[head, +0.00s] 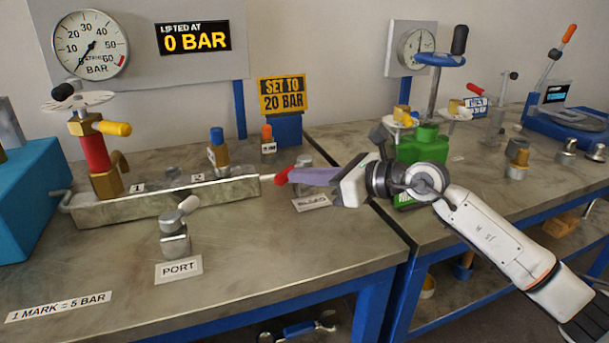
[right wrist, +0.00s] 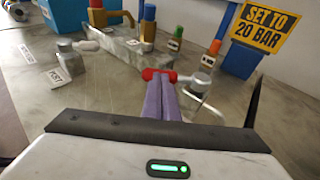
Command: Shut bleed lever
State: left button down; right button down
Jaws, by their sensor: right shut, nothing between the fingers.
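The bleed lever (head: 281,177) has a red grip that shows at the right end of the long metal manifold block (head: 170,200). In the right wrist view the red grip (right wrist: 150,74) lies across the tips of my fingers. My right gripper (head: 299,176) comes in from the right with its purple fingers shut together and nothing between them. Its fingertips (right wrist: 161,84) are at the red grip; I cannot tell whether they touch it. The fingers hide part of the bleed valve, above the BLEED label (head: 311,202). My left gripper is not in view.
A port fitting (head: 174,235) stands in front of the block. A red relief valve (head: 95,150) with a handwheel rises at its left end. Small blue-capped (head: 217,150) and orange-capped (head: 268,143) fittings stand behind.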

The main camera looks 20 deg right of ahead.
aim_at(280, 173)
jog(key=shift+w+a, duration=0.1)
jog(key=shift+a, duration=0.25)
jog(key=shift+a+p, duration=0.15)
jog(key=shift+p, duration=0.2)
jog(key=shift+w+a+r+p, duration=0.1)
jog(key=shift+w+a+p, duration=0.35)
jog(key=shift+a, duration=0.2)
jog(key=shift+w+a, duration=0.3)
jog(key=shift+a, duration=0.15)
jog(key=shift+w+a+p, duration=0.35)
jog(key=shift+w+a, duration=0.1)
jog(key=shift+w, duration=0.05)
jog(key=shift+w+a, duration=0.15)
jog(key=shift+w, duration=0.15)
